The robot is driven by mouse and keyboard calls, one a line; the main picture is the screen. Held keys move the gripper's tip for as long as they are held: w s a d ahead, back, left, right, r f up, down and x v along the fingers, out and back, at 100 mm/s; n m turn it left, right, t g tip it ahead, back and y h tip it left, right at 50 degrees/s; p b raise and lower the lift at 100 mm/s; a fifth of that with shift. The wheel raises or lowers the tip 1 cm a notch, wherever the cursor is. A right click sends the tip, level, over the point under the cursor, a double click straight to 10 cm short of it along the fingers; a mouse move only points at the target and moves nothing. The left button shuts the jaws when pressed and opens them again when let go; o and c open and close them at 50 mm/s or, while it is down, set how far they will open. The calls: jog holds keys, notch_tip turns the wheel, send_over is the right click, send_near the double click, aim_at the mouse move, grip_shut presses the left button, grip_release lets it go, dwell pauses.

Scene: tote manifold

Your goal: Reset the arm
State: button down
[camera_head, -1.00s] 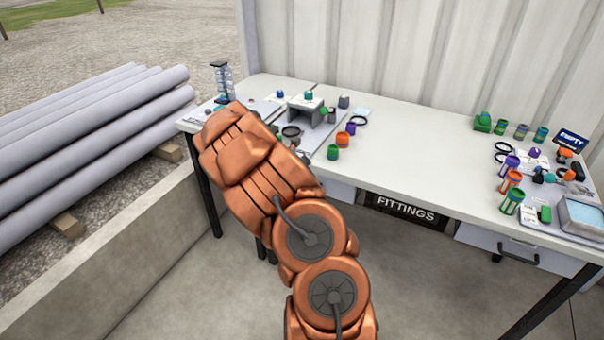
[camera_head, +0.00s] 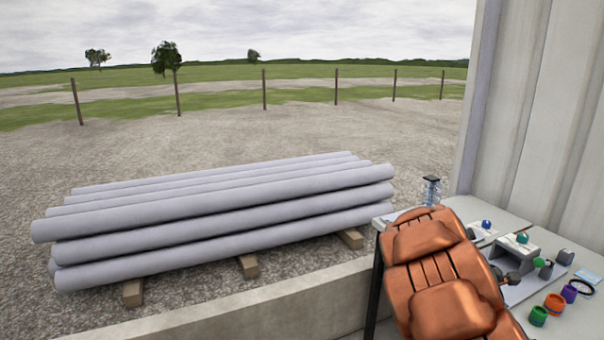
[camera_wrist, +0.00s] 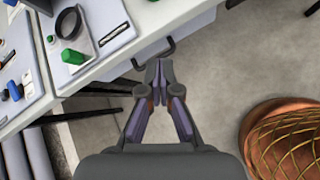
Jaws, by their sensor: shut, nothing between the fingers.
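My gripper (camera_wrist: 159,75) shows in the wrist view with its fingertips together and nothing between them. It hangs over the concrete floor, just off the front edge of the white workbench (camera_wrist: 160,22). In the head view my orange arm rises at the lower right and covers part of the bench (camera_head: 520,318). The gripper itself is hidden or out of the frame there.
In the head view, grey pipes (camera_head: 220,205) are stacked behind a low concrete wall (camera_head: 230,308). A green cup (camera_head: 538,316) stands on the bench.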

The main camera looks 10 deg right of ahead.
jog(key=s+a+r+m+g+y, duration=0.1)
jog(key=s+a+r+m, duration=0.35)
jog(key=a, duration=0.25)
jog(key=s+a+r+m+y, duration=0.1)
jog(key=s+a+r+m, duration=0.3)
jog(key=a, duration=0.3)
jog(key=s+a+m+y, duration=0.2)
jog(key=s+a, duration=0.4)
jog(key=a, duration=0.3)
jog(key=s+a+m+g+y+p, duration=0.1)
jog(key=s+a+y, duration=0.2)
jog(key=s+a, duration=0.3)
jog(key=s+a+m+y+p, duration=0.1)
jog(key=s+a, duration=0.5)
jog(key=a, duration=0.6)
jog(key=shift+a+r+m+y, duration=0.25)
jog(key=shift+r+m+y, duration=0.15)
jog(key=shift+m+y, duration=0.5)
jog(key=shift+s+d, duration=0.1)
jog(key=shift+d, duration=0.1)
